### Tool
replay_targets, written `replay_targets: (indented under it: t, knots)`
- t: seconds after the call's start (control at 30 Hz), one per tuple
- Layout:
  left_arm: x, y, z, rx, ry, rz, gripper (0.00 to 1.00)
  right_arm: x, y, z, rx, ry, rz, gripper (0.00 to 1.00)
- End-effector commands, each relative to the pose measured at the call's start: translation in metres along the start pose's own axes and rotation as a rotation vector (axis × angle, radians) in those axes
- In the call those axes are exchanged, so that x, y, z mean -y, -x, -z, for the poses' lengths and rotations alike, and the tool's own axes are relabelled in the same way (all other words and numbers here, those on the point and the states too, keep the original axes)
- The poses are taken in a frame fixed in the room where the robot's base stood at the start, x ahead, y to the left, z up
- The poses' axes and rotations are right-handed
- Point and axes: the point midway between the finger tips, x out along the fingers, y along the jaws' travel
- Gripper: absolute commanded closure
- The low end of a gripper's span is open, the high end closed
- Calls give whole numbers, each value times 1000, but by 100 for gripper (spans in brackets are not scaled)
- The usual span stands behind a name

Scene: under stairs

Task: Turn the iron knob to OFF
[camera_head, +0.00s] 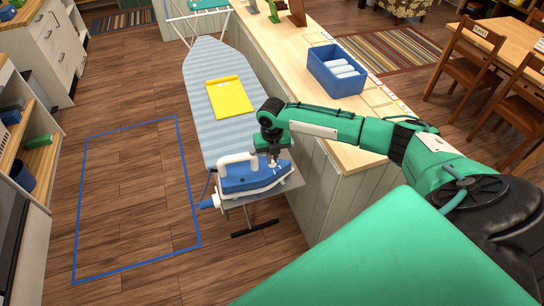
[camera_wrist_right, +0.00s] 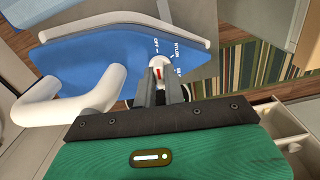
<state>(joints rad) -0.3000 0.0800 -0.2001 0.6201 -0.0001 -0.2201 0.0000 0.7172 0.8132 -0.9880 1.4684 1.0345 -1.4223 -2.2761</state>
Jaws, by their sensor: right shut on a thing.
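The blue and white iron (camera_head: 252,178) rests at the near end of the striped ironing board (camera_head: 208,75). Its white handle also shows in the right wrist view (camera_wrist_right: 85,105). My right gripper (camera_head: 273,160) reaches down onto the iron from above. In the right wrist view its two fingers (camera_wrist_right: 160,88) are shut on the white knob (camera_wrist_right: 158,70). A red mark on the knob points roughly up the picture, towards the printed OFF. NYLON and another, partly hidden label stand to its right. The fingers hide part of the knob. My left gripper is not in view.
A yellow folded cloth (camera_head: 229,97) lies on the board. A counter (camera_head: 285,55) runs along the board's right side and bears a blue bin (camera_head: 337,72) of white rolls. A blue outline (camera_head: 137,200) marks clear floor to the left.

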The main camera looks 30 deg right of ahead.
Motion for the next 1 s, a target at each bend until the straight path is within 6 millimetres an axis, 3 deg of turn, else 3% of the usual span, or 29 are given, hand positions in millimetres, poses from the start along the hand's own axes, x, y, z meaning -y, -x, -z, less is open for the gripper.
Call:
replay_targets:
  t: [0.13,0.17,0.27,0.67,0.77,1.0]
  knots:
    - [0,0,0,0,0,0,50,0,0,0,0,1,0,100]
    - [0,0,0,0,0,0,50,0,0,0,0,1,0,83]
    - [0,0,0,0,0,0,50,0,0,0,0,0,0,67]
    - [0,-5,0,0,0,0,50,0,9,-1,3,-1,-2,67]
    - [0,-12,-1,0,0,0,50,0,24,-1,4,-1,-2,67]
    - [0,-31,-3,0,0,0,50,0,79,-1,5,0,-2,67]
